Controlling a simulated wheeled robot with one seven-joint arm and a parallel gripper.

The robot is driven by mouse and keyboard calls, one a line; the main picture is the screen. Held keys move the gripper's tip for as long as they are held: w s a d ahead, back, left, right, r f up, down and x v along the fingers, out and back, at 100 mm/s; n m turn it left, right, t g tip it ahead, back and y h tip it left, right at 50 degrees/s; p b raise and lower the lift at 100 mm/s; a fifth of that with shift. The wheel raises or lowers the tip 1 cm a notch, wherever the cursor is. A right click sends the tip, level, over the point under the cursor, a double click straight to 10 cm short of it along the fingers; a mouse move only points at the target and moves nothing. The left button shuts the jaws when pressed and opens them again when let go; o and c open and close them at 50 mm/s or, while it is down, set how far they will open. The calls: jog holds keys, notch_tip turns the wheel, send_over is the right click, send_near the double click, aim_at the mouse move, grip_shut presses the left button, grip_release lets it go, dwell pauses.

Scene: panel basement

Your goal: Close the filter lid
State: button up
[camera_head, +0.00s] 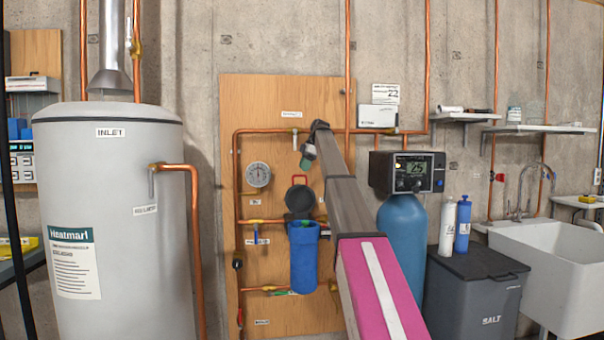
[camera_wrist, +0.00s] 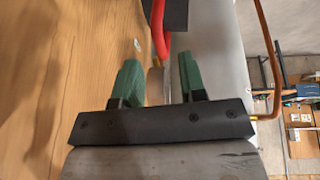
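The blue filter housing (camera_head: 303,255) is mounted on the wooden panel. Its dark round lid (camera_head: 299,200) stands tilted up above the housing's top, so the lid is open. A red handle (camera_head: 299,178) shows at the lid's upper edge. My gripper (camera_head: 307,157) is above the lid and apart from it, near the panel. In the wrist view my gripper (camera_wrist: 160,80) has its green fingers spread with a gap between them. The red handle (camera_wrist: 158,30) shows beyond the fingertips, with a dark piece beside it, probably the lid. I see no contact with it.
Copper pipes (camera_head: 237,200) and a round gauge (camera_head: 258,174) are on the panel around the filter. A large grey water heater (camera_head: 115,215) stands left. A blue tank with a control head (camera_head: 408,172) stands right, close to my arm. A salt bin (camera_head: 475,295) and sink (camera_head: 550,280) are farther right.

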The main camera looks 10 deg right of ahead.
jog(key=shift+x, duration=1.5)
grip_shut()
jog(key=shift+s, duration=0.15)
